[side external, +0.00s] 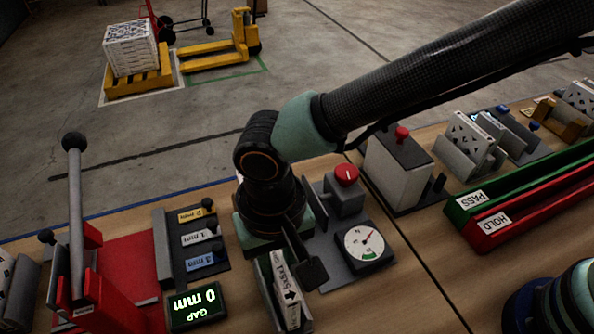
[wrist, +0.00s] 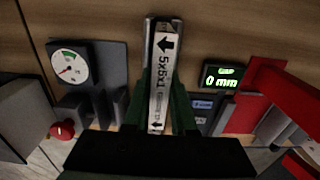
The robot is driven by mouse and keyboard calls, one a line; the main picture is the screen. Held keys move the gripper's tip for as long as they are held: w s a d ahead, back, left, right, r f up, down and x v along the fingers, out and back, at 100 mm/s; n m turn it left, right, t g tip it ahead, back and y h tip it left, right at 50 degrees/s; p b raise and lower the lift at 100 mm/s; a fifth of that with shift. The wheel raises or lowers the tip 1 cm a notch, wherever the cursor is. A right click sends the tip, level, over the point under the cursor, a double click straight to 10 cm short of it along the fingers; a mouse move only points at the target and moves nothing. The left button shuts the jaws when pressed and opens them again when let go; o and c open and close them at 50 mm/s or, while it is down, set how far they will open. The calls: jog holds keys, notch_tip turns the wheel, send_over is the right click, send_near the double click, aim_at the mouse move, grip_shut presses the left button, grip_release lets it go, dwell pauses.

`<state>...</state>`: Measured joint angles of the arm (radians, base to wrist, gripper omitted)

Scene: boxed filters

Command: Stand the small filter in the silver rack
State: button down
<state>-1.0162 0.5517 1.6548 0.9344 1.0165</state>
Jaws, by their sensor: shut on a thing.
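The small filter (wrist: 160,70) is a narrow white box edge marked 5x5x1 with black arrows in the wrist view. My gripper (wrist: 159,105) has its green fingers on either side of it and is shut on it. In the side view the filter (side external: 285,280) is below my gripper (side external: 284,252), with its lettered edge facing up. Grey metal walls (side external: 266,290) run close along the filter; I cannot tell whether it rests on a floor between them.
A dial gauge (side external: 365,242) and red-button box (side external: 344,190) stand close right of the gripper. Left are the gap display (side external: 197,306), labelled gauge blocks (side external: 198,240) and a red lever press (side external: 100,290). Green PASS (side external: 480,195) and red HOLD (side external: 500,222) channels lie right.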

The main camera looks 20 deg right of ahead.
jog(key=shift+f, duration=1.05)
dwell(0.4)
jog(key=c, duration=0.7)
grip_release()
jog(key=shift+o, duration=0.2)
